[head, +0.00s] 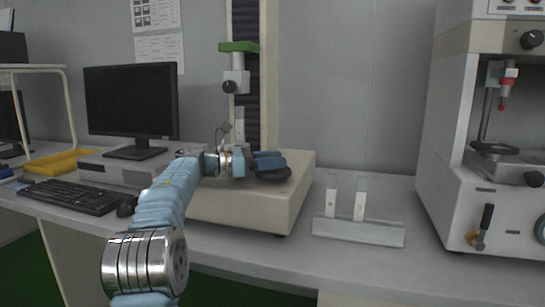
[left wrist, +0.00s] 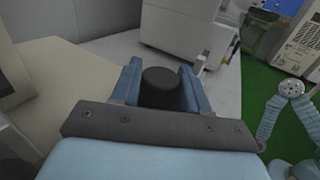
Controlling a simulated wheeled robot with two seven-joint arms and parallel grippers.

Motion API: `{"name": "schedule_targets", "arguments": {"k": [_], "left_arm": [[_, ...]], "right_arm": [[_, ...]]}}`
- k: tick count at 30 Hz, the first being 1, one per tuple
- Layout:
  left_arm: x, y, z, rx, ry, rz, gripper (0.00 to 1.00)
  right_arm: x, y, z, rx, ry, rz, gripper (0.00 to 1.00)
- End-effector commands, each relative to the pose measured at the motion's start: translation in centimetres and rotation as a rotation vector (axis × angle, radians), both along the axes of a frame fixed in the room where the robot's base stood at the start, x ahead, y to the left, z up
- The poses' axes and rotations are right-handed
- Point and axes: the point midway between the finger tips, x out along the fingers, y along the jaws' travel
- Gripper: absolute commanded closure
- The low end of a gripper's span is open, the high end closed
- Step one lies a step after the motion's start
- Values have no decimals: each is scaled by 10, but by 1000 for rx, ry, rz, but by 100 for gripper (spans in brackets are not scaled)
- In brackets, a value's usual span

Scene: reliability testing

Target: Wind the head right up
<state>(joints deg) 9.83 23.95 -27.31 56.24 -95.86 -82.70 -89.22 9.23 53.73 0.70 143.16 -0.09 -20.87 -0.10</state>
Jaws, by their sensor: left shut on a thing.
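The test stand has a cream base (head: 292,195) and a tall column. Its head, with a green top (head: 239,47) and a white clamp block (head: 236,80), sits high on the column. A lower clamp (head: 240,122) stands below it, apart from it. My left gripper (head: 268,162) is at the front of the base, over a dark round knob (head: 272,176). In the left wrist view the black knob (left wrist: 162,88) sits between the two blue fingers, which are shut on it. My right gripper shows in neither view.
A white bracket with two upright strips (head: 358,231) stands right of the stand. A larger white machine (head: 450,185) is at the far right. A monitor (head: 130,100), keyboard (head: 72,195), mouse (head: 127,207) and yellow tray (head: 58,161) are at the left.

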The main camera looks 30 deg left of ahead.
Motion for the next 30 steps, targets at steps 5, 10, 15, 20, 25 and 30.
{"name": "schedule_targets", "arguments": {"k": [5,10,15,20,25,30], "left_arm": [[0,0,0,-1,-2,-2,86],[0,-1,0,-1,-1,-1,86],[0,0,0,-1,-1,-1,37],[0,0,0,0,0,-1,37],[-4,5,-1,0,0,1,37],[-25,30,-1,1,0,4,37]], "right_arm": [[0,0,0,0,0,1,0],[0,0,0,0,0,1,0],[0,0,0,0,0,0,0],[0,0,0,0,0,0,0],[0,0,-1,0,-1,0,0],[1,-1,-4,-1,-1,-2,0]]}}
